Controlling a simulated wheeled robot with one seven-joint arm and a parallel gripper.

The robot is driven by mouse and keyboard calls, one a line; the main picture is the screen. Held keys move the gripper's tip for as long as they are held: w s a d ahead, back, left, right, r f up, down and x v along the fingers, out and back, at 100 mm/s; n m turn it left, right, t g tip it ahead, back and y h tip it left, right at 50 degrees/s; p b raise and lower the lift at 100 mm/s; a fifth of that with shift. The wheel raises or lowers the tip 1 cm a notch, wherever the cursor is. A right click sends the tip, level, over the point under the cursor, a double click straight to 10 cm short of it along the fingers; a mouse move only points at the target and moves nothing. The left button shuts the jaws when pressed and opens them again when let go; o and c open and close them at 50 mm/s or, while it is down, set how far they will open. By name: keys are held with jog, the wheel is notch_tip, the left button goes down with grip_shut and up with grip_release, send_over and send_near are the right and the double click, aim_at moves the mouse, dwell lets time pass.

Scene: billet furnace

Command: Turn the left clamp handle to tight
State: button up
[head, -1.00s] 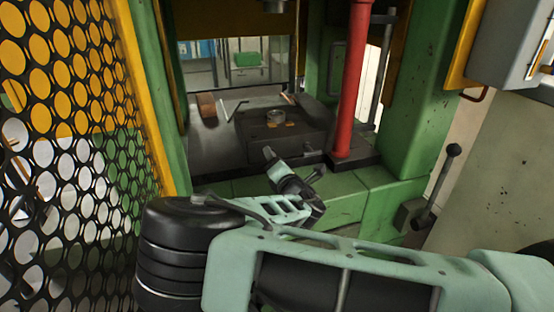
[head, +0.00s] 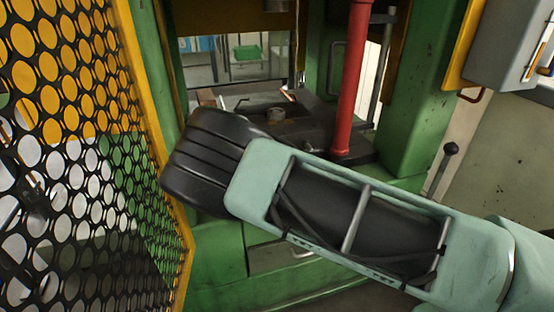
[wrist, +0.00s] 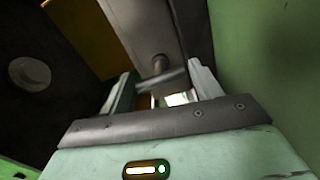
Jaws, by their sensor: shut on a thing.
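In the wrist view, my gripper (wrist: 161,84) has one pale finger on each side of a dark metal bar (wrist: 163,76), which I take to be the clamp handle. The bar runs slightly slanted across the gap, and a short round post (wrist: 159,62) stands behind its middle. My gripper is shut on this bar. How far the clamp is turned cannot be told. In the head view my own arm hides the gripper and the handle it holds.
In the head view, the press bed (head: 315,130) with a small round ring (head: 277,114) lies behind my arm. A red column (head: 352,85) stands at its right. A yellow-edged mesh guard (head: 75,130) closes the left side. Green posts (head: 415,100) frame the opening.

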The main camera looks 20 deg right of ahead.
jog(key=shift+w+a+r+m, duration=0.1)
jog(key=shift+r+m, duration=0.15)
jog(key=shift+m, duration=0.05)
dwell(0.4)
jog(key=o, duration=0.8)
jog(key=shift+f, duration=0.1)
jog(key=s+p, duration=0.1)
jog(key=s, duration=1.6)
jog(key=shift+s, duration=0.25)
